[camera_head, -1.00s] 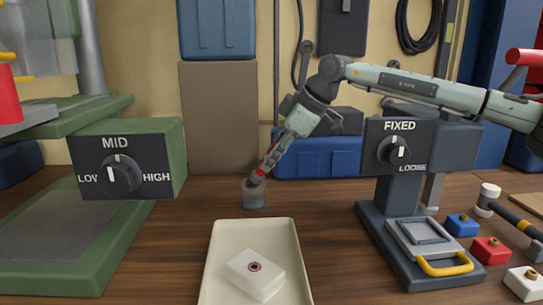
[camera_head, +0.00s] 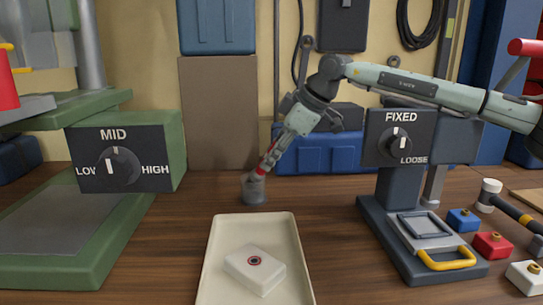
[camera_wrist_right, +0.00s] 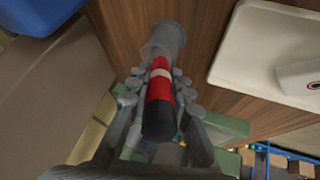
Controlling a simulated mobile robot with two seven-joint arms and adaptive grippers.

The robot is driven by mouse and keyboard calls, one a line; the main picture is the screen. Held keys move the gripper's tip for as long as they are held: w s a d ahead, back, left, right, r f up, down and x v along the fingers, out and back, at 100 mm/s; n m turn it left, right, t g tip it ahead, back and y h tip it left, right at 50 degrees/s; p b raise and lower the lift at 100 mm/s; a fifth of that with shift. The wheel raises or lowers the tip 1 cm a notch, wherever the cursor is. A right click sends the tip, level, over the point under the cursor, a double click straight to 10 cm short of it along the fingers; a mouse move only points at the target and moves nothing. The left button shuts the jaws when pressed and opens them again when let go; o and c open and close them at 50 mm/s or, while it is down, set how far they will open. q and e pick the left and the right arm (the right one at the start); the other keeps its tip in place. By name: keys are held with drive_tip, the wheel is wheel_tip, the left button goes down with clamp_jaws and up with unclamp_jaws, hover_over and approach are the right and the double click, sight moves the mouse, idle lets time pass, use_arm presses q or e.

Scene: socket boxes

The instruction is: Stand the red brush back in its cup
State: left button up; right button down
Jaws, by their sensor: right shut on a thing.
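The red brush (camera_wrist_right: 160,82) shows in the right wrist view with a pale band and a dark near end (camera_wrist_right: 158,122). My right gripper (camera_wrist_right: 155,88) is shut on it. In the head view this gripper (camera_head: 264,168) slants down to the left, with a bit of red showing at its tips. The grey cup (camera_head: 253,190) stands upright on the bench just below the tips. It also shows beyond the brush in the wrist view (camera_wrist_right: 164,36). The brush's far end meets the cup mouth; how deep it sits is hidden. My left gripper is not in view.
A cream tray (camera_head: 222,262) with a white block (camera_head: 256,270) lies in front of the cup. A green machine (camera_head: 135,150) stands at left, a dark FIXED/LOOSE stand (camera_head: 385,190) at right. A blue case (camera_head: 318,160) is close behind the gripper.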

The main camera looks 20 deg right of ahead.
drive_tip(key=c, duration=1.4)
unclamp_jaws()
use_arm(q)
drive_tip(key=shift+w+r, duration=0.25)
use_arm(e)
drive_tip(key=shift+o, duration=0.2)
drive_tip(key=shift+r+p, duration=0.3)
drive_tip(key=shift+p, duration=0.05)
drive_tip(key=shift+d+r+p, duration=0.1)
drive_tip(key=shift+r+p, duration=0.2)
drive_tip(key=shift+r, duration=0.25)
use_arm(q)
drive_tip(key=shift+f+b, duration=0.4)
drive_tip(key=shift+b, duration=0.05)
use_arm(e)
drive_tip(key=v, duration=0.7)
drive_tip(key=shift+s+f, duration=0.1)
